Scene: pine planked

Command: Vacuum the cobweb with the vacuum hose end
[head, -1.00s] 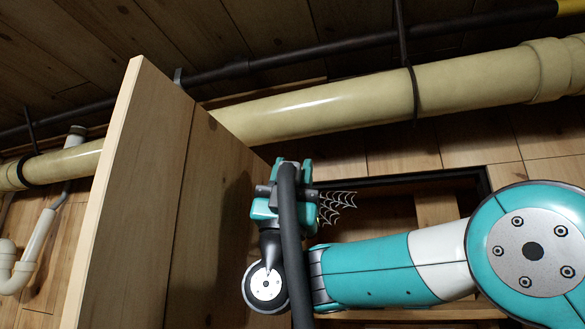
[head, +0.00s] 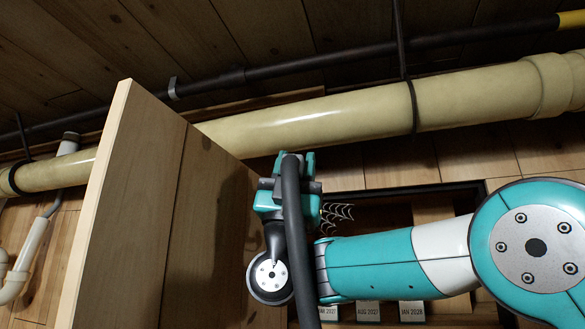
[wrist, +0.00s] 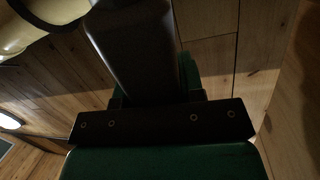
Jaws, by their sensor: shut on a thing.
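The vacuum hose end (head: 291,180) is a dark grey tube running down across the front of my gripper (head: 285,182). My gripper is teal and grey and is shut on the hose. The hose also shows as a thick dark tube in the wrist view (wrist: 138,50), in front of the gripper's dark bar (wrist: 160,120). The cobweb (head: 337,215) is a small pale web at the upper left of a dark recess, just right of my gripper in the head view. I cannot tell the depth gap between them. The cobweb is not visible in the wrist view.
A wooden partition (head: 135,215) stands close left of my gripper. A thick cream pipe (head: 320,118) and a thin black pipe (head: 330,68) run above. The recess (head: 385,215) has a dark frame. Date labels (head: 368,311) line its lower edge.

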